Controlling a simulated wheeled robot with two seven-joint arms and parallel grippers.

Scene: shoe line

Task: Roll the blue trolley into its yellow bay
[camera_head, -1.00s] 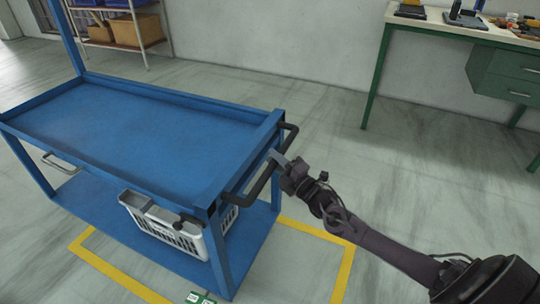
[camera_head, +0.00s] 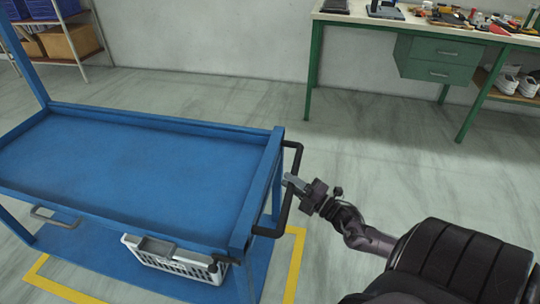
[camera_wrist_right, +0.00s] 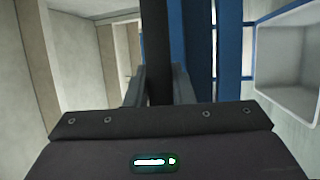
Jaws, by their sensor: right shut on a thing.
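The blue trolley (camera_head: 130,170) fills the left of the head view, with an empty top tray and a lower shelf. Its black push handle (camera_head: 285,205) is on its right end. My right gripper (camera_head: 290,181) is shut on that handle; in the right wrist view the dark handle bar (camera_wrist_right: 155,50) runs between the fingers (camera_wrist_right: 158,85). The yellow bay outline (camera_head: 293,270) shows on the floor under and beside the trolley's right end, and again at lower left. The trolley hides much of the outline. My left gripper is not in view.
A grey basket (camera_head: 165,262) stands on the trolley's lower shelf. A green workbench (camera_head: 440,62) with tools stands along the back wall at right. A shelf with boxes (camera_head: 68,42) is at back left. The floor between trolley and workbench is clear.

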